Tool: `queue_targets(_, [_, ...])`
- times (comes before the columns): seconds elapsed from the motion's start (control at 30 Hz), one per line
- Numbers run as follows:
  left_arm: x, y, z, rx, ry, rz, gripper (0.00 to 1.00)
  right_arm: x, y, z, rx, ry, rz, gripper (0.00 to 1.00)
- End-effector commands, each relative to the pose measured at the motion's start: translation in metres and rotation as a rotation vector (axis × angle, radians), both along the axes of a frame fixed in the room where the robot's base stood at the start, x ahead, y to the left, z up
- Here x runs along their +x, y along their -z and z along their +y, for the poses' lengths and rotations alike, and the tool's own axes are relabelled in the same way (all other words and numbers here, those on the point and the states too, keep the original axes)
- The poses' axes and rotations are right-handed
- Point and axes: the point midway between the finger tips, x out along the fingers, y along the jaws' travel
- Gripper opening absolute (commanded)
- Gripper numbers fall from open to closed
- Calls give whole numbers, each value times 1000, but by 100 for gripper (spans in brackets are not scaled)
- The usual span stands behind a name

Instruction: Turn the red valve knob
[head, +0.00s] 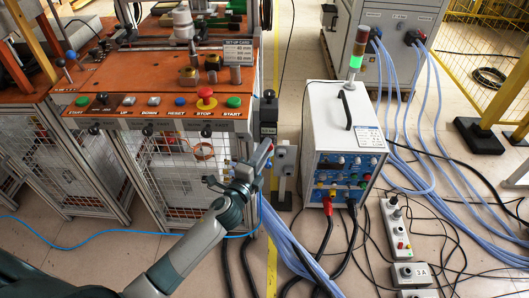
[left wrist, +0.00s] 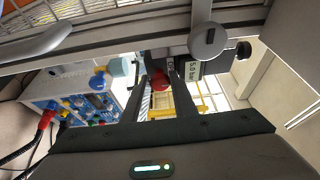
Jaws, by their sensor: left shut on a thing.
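The red valve knob (left wrist: 161,81) shows in the left wrist view, between the dark fingers of my left gripper (left wrist: 160,90). My left gripper is shut on it. In the head view my left gripper (head: 262,155) reaches up to the valve unit (head: 268,115) at the right front corner of the orange workbench. There the gripper largely hides the knob. A label with "5.0 bar" (left wrist: 194,68) shows close behind the knob in the left wrist view. My right gripper is in neither view.
The orange workbench (head: 130,70) carries a front panel with a red mushroom button (head: 206,98). A white heater box (head: 343,130) with a lit green lamp stands to the right. Blue hoses (head: 290,240) and black cables cross the floor, near a power strip (head: 396,230).

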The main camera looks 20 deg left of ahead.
Motion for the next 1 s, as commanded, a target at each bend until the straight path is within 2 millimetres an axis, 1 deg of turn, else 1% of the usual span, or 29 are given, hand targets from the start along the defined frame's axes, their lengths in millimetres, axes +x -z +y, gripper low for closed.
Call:
queue_targets(0.3, [-1, 2, -1, -3, 2, 3, 2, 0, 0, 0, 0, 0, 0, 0])
queue_targets(0.33, [-1, 2, -1, -3, 2, 3, 27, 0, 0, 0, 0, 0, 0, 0])
queue_targets(0.4, [-1, 2, -1, -3, 2, 3, 42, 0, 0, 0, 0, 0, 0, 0])
queue_targets(0.9, [1, -2, 0, 0, -1, -2, 42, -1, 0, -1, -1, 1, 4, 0])
queue_targets(1.0, [1, -3, 1, 6, -1, -1, 42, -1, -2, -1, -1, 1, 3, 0])
